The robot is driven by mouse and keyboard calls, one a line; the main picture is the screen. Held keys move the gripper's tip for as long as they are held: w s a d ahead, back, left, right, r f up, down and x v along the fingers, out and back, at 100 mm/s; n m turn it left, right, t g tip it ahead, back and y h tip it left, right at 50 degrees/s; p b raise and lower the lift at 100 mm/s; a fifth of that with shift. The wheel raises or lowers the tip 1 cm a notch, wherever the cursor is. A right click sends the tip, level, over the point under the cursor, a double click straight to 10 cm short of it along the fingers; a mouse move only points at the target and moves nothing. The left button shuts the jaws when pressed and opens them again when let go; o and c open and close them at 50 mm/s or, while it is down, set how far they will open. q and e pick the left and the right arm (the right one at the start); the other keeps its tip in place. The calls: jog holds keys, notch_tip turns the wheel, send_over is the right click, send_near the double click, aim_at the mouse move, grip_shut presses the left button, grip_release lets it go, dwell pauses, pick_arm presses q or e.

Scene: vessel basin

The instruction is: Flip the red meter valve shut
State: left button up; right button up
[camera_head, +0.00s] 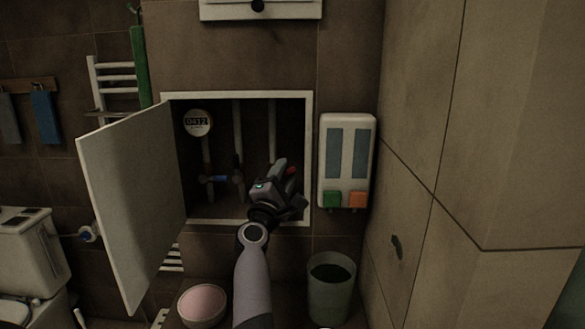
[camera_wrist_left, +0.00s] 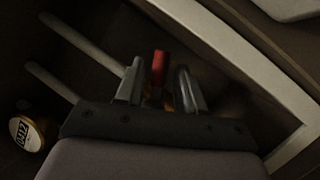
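The red meter valve (camera_head: 291,170) shows as a small red handle inside the open wall cabinet, on the right-hand side. In the left wrist view the red handle (camera_wrist_left: 160,66) stands between the two fingers, with a gap on either side. My left gripper (camera_head: 281,177) reaches into the cabinet and is open around or just short of the handle; I cannot tell the depth. It also fills the middle of the left wrist view (camera_wrist_left: 158,88). The gripper hides the valve's body and part of its pipe. My right gripper is not in view.
The cabinet frame (camera_head: 309,150) surrounds the gripper closely on the right. The cabinet door (camera_head: 130,200) stands open to the left. Inside are a round meter (camera_head: 198,123), vertical pipes and a blue valve handle (camera_head: 216,178). A dispenser (camera_head: 346,160) hangs to the right.

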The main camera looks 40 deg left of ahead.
pick_arm(q)
jog(key=shift+w+a, duration=0.1)
jog(key=shift+w, duration=0.05)
jog(key=shift+r, duration=0.1)
jog(key=shift+c, duration=0.3)
grip_shut()
jog(key=shift+f+m+g+h, duration=0.25)
jog(key=shift+m+h, duration=0.5)
jog(key=shift+m, duration=0.8)
jog(key=shift+f+m+g+h, duration=0.25)
jog(key=shift+m+h, duration=0.5)
jog(key=shift+m, duration=0.8)
jog(key=shift+o, duration=0.3)
grip_release()
jog(key=shift+f, duration=0.1)
